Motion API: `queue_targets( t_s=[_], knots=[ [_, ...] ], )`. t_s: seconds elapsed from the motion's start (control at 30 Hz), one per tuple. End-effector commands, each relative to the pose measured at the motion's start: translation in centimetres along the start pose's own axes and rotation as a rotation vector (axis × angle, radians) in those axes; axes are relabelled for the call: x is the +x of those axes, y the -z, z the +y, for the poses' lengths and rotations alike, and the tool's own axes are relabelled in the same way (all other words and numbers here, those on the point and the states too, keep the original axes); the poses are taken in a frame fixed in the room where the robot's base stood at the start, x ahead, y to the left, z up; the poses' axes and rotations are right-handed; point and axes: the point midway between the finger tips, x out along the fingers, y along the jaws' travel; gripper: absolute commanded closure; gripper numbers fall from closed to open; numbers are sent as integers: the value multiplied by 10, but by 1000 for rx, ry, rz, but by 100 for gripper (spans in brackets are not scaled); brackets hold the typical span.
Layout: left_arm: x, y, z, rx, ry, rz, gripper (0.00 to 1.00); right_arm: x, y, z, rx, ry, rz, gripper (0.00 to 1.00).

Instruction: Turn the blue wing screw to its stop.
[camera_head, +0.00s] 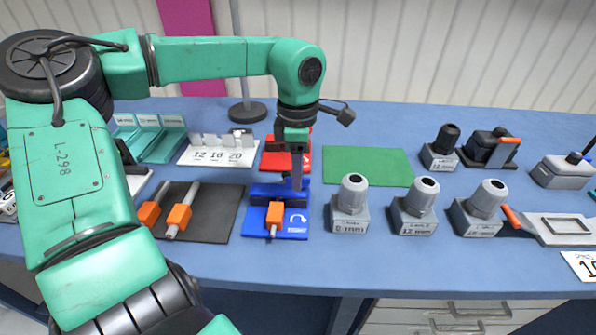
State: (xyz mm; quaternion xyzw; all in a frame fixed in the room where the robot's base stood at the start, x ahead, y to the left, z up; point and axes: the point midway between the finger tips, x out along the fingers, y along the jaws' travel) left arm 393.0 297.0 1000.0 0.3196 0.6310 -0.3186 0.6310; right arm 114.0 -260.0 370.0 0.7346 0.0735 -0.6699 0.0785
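A blue fixture (292,231) with a white curved arrow lies on the table near the middle. Its raised blue block (262,190) stands at the back, and an orange-handled part (275,213) sits at its front. I cannot make out the wing screw clearly; it may be partly behind my gripper. My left gripper (297,184) points straight down at the right part of the blue block. Its fingers look like one narrow dark column, so any gap between them is hidden. I cannot tell whether it touches the block. My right gripper is out of view.
A red fixture (270,160) stands just behind. A black mat (212,222) with orange-handled tools lies left, and a green mat (368,165) lies clear to the right. Several grey blocks with knobs, such as this one (349,225), stand at the right front.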

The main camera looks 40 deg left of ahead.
Motion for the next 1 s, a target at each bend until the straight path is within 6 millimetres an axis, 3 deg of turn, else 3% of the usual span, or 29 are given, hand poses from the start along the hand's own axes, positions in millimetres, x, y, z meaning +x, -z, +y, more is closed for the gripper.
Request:
queue_targets(
  t_s=[0.13, 0.23, 0.5, 0.63, 0.77, 1.0],
  knots=[
    [-5, 0, 0, -1, -1, -1, 60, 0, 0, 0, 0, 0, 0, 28],
    [-21, 0, 1, -2, -4, -1, 60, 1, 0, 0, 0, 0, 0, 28],
    [-102, 0, 1, -3, -5, 0, 60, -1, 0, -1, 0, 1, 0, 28],
    [-131, 0, 1, -3, -3, 0, 60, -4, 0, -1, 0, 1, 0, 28],
    [-144, 0, 0, 0, -1, 0, 60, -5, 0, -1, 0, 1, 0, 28],
    [-146, 0, 0, 0, 0, 0, 60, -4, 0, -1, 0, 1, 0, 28]
  ],
)
